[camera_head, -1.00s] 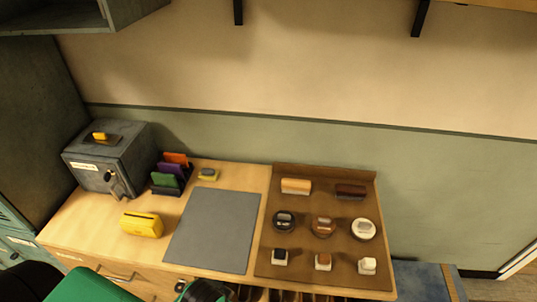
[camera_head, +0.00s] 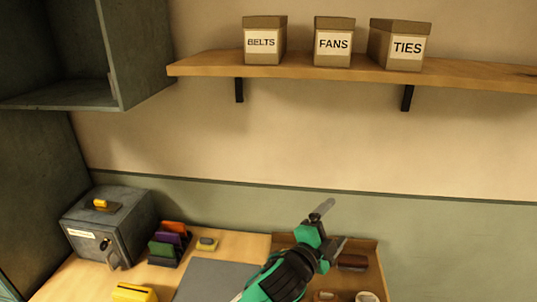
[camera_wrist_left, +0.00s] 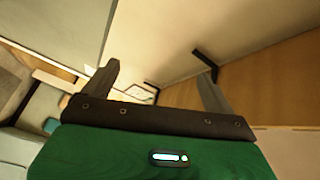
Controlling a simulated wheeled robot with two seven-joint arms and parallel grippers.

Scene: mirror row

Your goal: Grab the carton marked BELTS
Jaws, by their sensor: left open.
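The carton marked BELTS (camera_head: 264,41) is a brown box with a white label, upright at the left end of the row on the wooden wall shelf (camera_head: 350,72). Cartons marked FANS (camera_head: 333,42) and TIES (camera_head: 402,45) stand to its right with gaps between. My left gripper (camera_head: 333,226) is open and empty, well below the shelf and right of the BELTS carton in the head view. Its spread fingers also show in the left wrist view (camera_wrist_left: 160,88), where no carton can be made out. My right gripper is out of view.
Dark shelf brackets (camera_head: 239,90) hang under the shelf. An open grey cabinet (camera_head: 70,50) is left of it. Below, the counter carries a grey box (camera_head: 105,228), a rack of coloured cards (camera_head: 168,243), a yellow block (camera_head: 134,292) and a brown tray (camera_head: 284,240).

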